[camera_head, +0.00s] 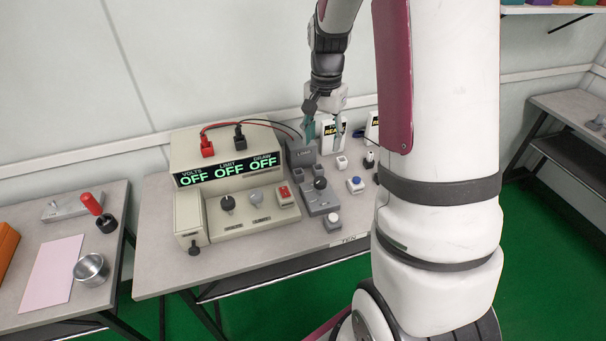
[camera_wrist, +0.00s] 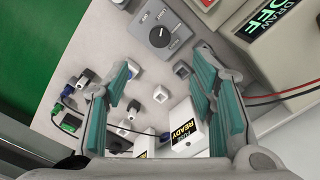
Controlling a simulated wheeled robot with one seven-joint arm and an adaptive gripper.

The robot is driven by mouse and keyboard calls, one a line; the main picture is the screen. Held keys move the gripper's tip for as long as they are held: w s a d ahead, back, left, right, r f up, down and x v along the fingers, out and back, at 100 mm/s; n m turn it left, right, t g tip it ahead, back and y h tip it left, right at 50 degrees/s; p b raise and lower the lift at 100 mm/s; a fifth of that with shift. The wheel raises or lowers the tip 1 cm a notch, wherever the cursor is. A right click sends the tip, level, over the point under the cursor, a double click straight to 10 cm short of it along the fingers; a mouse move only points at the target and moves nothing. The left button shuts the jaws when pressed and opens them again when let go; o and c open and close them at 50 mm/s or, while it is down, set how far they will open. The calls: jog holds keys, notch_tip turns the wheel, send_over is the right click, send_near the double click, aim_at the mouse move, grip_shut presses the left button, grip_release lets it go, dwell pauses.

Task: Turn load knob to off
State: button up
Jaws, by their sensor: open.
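A grey box with a round black knob (camera_head: 320,183) stands to the right of the beige power supply. My gripper (camera_head: 323,130) is over the back of the bench, behind and above the knob. In the wrist view its teal fingers (camera_wrist: 163,75) are spread wide, with nothing between them. They are apart from the knob.
The beige power supply (camera_head: 181,153) shows OFF on its three readouts and has two knobs of its own. Red and black leads (camera_head: 257,122) run from it. Small blocks, a blue button (camera_head: 356,184) and a white READY unit (camera_wrist: 187,130) crowd the bench nearby.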

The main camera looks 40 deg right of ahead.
aim_at(320, 180)
notch_tip(320, 180, down, 14)
dwell(0.6)
jog(key=c, duration=1.1)
